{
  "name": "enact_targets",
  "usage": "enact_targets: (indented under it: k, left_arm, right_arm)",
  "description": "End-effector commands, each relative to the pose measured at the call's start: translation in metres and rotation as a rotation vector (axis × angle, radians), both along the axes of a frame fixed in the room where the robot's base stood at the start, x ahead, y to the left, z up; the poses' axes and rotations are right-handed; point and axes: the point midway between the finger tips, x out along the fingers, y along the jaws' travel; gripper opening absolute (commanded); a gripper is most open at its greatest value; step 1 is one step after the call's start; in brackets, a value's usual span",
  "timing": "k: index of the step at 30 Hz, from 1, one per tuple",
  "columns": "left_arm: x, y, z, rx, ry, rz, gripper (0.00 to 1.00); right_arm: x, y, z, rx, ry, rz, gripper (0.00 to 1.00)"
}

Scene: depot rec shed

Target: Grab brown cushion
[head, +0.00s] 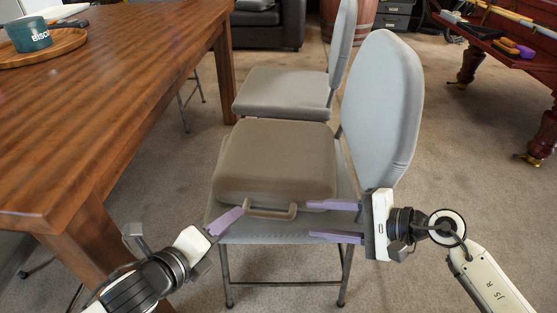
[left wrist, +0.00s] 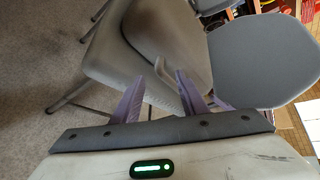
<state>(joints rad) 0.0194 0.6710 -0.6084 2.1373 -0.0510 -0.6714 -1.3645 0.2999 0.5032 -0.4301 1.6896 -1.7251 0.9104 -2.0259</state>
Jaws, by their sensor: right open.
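The brown cushion (head: 275,162) is a thick block with a loop handle (head: 270,213) on its front side. It lies flat on the seat of the near grey chair (head: 383,110). My left gripper (head: 228,221) is at the cushion's front left corner, beside the handle's left end. In the left wrist view its purple fingers (left wrist: 160,95) stand apart, and part of the handle shows between or just beyond them; I cannot tell if they touch it. My right gripper (head: 311,221) is open at the front right, its upper finger overlapping the cushion's front right corner in view.
A wooden table (head: 120,85) stands close on the left, with a round tray (head: 65,52) and a green mug (head: 28,34) on it. A second grey chair (head: 285,88) is behind the near one. A pool table (head: 510,50) is at the far right. Carpet is clear right of the chair.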

Motion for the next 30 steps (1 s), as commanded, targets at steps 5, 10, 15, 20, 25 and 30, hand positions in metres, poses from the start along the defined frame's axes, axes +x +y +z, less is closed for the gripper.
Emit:
enact_targets:
  k: [5,10,15,20,25,30]
  left_arm:
    - [0.027,-0.012,-0.012,-0.004,0.000,0.000,0.40]
    - [0.043,-0.019,-0.021,-0.003,0.002,0.000,0.40]
    - [0.049,-0.022,-0.024,-0.001,0.001,-0.001,0.40]
    - [0.050,-0.022,-0.024,-0.001,0.001,-0.001,0.40]
    - [0.050,-0.022,-0.024,-0.001,0.001,0.000,0.28]
    - [0.049,-0.022,-0.024,0.000,0.001,-0.001,0.00]
  right_arm:
    - [0.012,0.028,-0.012,0.004,0.001,0.001,0.40]
    - [0.020,0.043,-0.021,0.002,0.000,0.001,0.40]
    - [0.022,0.049,-0.024,0.001,0.000,0.001,0.40]
    - [0.022,0.050,-0.024,0.000,-0.001,0.001,0.40]
    - [0.022,0.049,-0.024,0.000,-0.001,0.000,0.28]
    - [0.022,0.049,-0.024,-0.001,0.001,0.000,0.00]
